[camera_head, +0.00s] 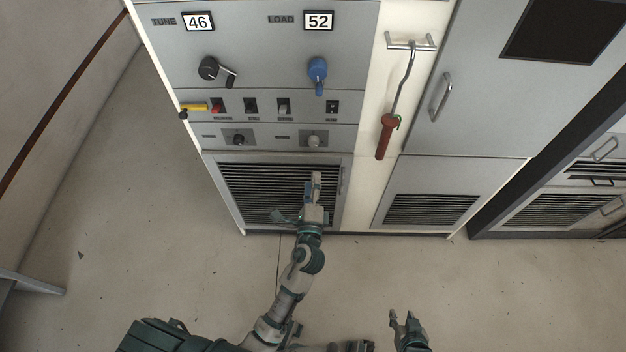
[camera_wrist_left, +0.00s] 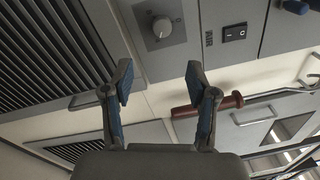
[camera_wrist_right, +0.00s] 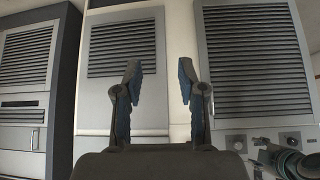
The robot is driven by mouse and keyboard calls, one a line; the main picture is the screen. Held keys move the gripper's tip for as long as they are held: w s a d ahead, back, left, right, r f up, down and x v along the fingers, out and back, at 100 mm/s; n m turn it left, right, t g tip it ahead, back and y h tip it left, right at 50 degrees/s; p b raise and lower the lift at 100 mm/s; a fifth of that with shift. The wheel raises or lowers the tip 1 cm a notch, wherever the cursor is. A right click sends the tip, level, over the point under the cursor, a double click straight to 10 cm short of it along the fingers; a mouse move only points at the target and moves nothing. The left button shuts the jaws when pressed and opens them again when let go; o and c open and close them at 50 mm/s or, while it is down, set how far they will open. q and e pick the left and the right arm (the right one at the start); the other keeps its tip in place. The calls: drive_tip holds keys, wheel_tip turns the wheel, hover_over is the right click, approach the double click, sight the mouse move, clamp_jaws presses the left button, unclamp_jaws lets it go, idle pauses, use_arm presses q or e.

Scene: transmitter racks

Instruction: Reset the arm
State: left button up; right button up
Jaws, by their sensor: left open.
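My left arm reaches up from the bottom of the head view. Its gripper (camera_head: 316,180) is in front of the louvred grille below the control panel. In the left wrist view the left gripper (camera_wrist_left: 160,85) has its fingers wide apart with nothing between them. My right gripper (camera_head: 402,318) is low at the bottom of the head view, over the floor. In the right wrist view the right gripper (camera_wrist_right: 159,75) has a clear gap between its fingers and is empty, with cabinet grilles beyond.
The control panel has a black knob (camera_head: 208,68), a blue knob (camera_head: 317,68), several switches and displays reading 46 and 52. A red-handled hook (camera_head: 386,136) hangs from a bracket to their right. Louvred cabinets (camera_head: 432,208) stand further right. The floor (camera_head: 530,300) is clear.

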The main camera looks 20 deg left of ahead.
use_arm(q)
drive_tip(key=s+a+f+n+g+h+p, duration=0.1)
drive_tip(key=s+a+f+n+g+p, duration=0.15)
drive_tip(key=s+f+n+g, duration=0.7)
drive_tip(key=s+a+f+m+t+h+p, duration=0.15)
drive_tip(key=s+f+p, duration=0.25)
drive_tip(key=f, duration=1.2)
drive_tip(key=s+a+f+n+g+h+p, duration=0.1)
drive_tip(key=s+f+n+g, duration=0.3)
drive_tip(key=s, duration=0.7)
drive_tip(key=s+a+f+n+g+h+p, duration=0.1)
drive_tip(key=s+f+n+g, duration=0.3)
drive_tip(key=s+f, duration=0.4)
drive_tip(key=s+p, duration=0.1)
drive_tip(key=s, duration=0.2)
drive_tip(key=shift+s+p, duration=0.35)
drive_tip(key=shift+s, duration=0.05)
use_arm(e)
drive_tip(key=s+d+f+g, duration=0.1)
drive_tip(key=s+f+g, duration=0.1)
drive_tip(key=s+f, duration=0.2)
drive_tip(key=s+d+f+g, duration=0.1)
drive_tip(key=s+f, duration=0.3)
drive_tip(key=f, duration=0.6)
drive_tip(key=s+d+f+g+h, duration=0.1)
drive_tip(key=s+f+g, duration=0.1)
drive_tip(key=s+f, duration=0.2)
wheel_tip(320, 180, down, 3)
drive_tip(key=shift+f+g, duration=0.15)
drive_tip(key=shift+g, duration=0.25)
